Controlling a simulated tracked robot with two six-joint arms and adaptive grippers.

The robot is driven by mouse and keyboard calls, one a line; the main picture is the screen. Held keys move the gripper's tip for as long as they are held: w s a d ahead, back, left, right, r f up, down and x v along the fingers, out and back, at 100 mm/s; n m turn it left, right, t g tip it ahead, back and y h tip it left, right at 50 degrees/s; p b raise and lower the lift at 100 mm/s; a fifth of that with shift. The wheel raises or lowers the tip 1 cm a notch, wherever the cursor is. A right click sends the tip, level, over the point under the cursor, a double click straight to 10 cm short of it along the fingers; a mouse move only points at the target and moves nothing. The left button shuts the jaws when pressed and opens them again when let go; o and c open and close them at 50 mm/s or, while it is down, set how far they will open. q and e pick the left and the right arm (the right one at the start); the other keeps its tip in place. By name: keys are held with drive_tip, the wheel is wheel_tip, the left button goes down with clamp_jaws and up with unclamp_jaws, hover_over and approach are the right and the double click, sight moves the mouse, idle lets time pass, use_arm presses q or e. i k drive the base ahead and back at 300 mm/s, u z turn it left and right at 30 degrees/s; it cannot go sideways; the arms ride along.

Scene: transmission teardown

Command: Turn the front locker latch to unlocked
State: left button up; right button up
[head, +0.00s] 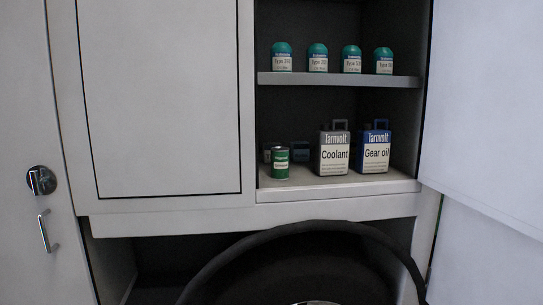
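A round dark metallic latch (42,180) with a bright raised piece across it sits on a pale locker door (22,110) at the far left of the head view. A short silver bar handle (47,231) is just below the latch on the same door. I cannot tell from the latch's angle which setting it is in. Neither of my grippers shows in this view.
An open cupboard holds several teal-capped bottles on its upper shelf (340,79). Below stand a green can (280,164), a Coolant can (333,153) and a Gear oil can (376,151). An open door (485,110) is at right. A dark curved rim (300,229) is low centre.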

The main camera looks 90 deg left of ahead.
sight(36, 182)
drive_tip(key=u, duration=0.2)
drive_tip(key=k, duration=2.6)
drive_tip(key=z, duration=0.7)
drive_tip(key=i, duration=0.1)
drive_tip(key=u, duration=3.35)
drive_tip(key=i, duration=0.95)
drive_tip(key=z, duration=0.2)
